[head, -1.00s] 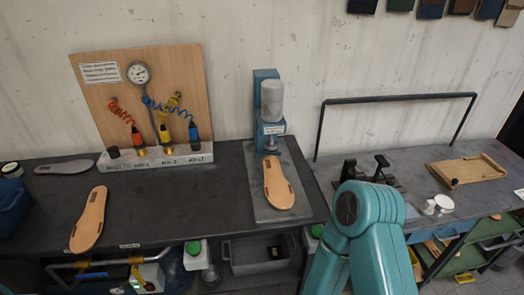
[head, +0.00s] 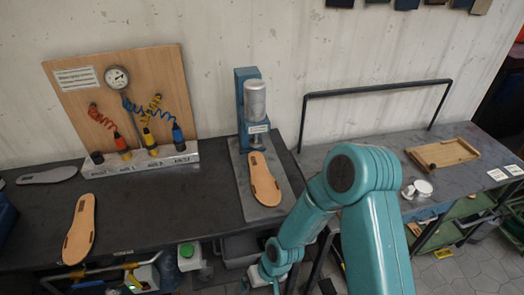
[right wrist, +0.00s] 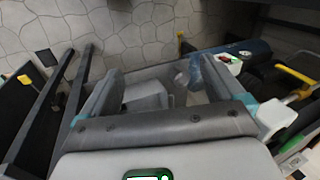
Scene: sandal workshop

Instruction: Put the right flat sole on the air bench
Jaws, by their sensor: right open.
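One tan sole with dark slots (head: 79,229) lies flat on the left part of the dark bench (head: 140,212). A second tan sole (head: 264,178) lies on the grey base plate of the blue press. A grey sole (head: 47,175) lies at the far left back. I cannot tell which is the right one. My right arm reaches down left past the bench's front edge, and its gripper is hardly visible in the head view. In the right wrist view my right gripper (right wrist: 160,78) is open and empty, above floor and under-bench items. My left gripper is not in view.
A wooden board with gauge and coloured air hoses (head: 123,100) stands at the back left. The blue press (head: 250,105) stands right of it. A second table holds a wooden tray (head: 443,154) and a black rail (head: 372,93).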

